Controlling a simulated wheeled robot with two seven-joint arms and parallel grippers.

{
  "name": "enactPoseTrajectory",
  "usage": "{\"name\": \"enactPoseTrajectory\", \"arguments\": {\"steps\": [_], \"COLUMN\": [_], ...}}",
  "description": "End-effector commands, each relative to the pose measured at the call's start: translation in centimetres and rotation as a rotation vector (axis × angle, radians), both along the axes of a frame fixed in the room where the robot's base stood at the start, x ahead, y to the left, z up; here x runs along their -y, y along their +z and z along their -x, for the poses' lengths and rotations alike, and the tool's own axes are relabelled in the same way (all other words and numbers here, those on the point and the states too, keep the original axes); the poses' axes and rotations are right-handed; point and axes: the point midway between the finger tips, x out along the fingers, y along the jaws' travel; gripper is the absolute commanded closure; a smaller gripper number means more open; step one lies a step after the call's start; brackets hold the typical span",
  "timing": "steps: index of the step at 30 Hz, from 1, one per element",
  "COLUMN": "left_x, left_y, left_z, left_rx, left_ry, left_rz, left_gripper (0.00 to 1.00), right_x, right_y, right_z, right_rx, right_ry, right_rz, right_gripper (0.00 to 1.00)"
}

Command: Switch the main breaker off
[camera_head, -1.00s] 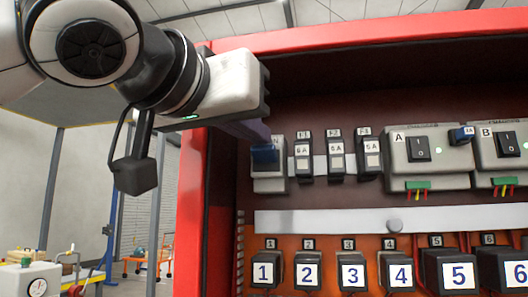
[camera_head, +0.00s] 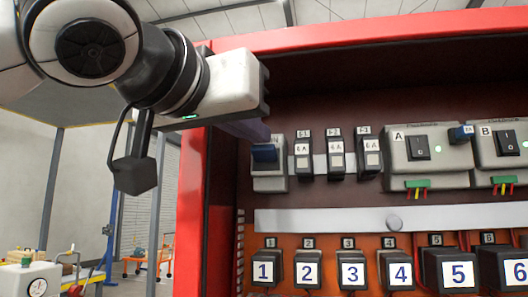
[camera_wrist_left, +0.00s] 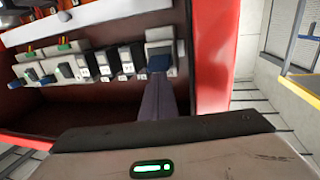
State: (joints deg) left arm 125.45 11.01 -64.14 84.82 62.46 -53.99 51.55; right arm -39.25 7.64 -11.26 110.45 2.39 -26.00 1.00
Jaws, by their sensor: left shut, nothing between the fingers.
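The fingertips are just above the blue lever. In the left wrist view the shut fingers (camera_wrist_left: 158,80) point at the blue lever (camera_wrist_left: 159,62) and end right at it. I cannot tell whether they touch it. The breaker's upper part is partly hidden by the fingers. My right gripper is not in view.
Three small breakers (camera_head: 335,158) stand right of the main breaker, then switch units A (camera_head: 408,168) and B (camera_head: 490,160). Below a pale rail (camera_head: 340,221) is a row of numbered blocks (camera_head: 308,272). The red cabinet frame (camera_head: 190,215) stands close beside my left gripper.

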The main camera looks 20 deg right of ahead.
Motion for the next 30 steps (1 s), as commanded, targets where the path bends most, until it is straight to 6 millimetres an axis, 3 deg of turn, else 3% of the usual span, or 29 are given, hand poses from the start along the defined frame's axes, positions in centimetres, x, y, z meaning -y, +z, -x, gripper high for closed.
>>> {"name": "enactPoseTrajectory", "arguments": {"steps": [16,30], "left_x": [0.0,-2.0], "left_y": [-1.5,-1.2], "left_z": [0.1,3.0], "left_rx": [-0.002,-0.001], "left_ry": [0.0,0.0], "left_rz": [-0.002,-0.001], "left_gripper": [1.0,1.0], "right_x": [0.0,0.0], "right_y": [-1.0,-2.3], "right_z": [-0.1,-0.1], "right_rx": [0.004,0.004], "right_ry": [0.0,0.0], "right_rz": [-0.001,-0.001], "right_gripper": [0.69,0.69]}}
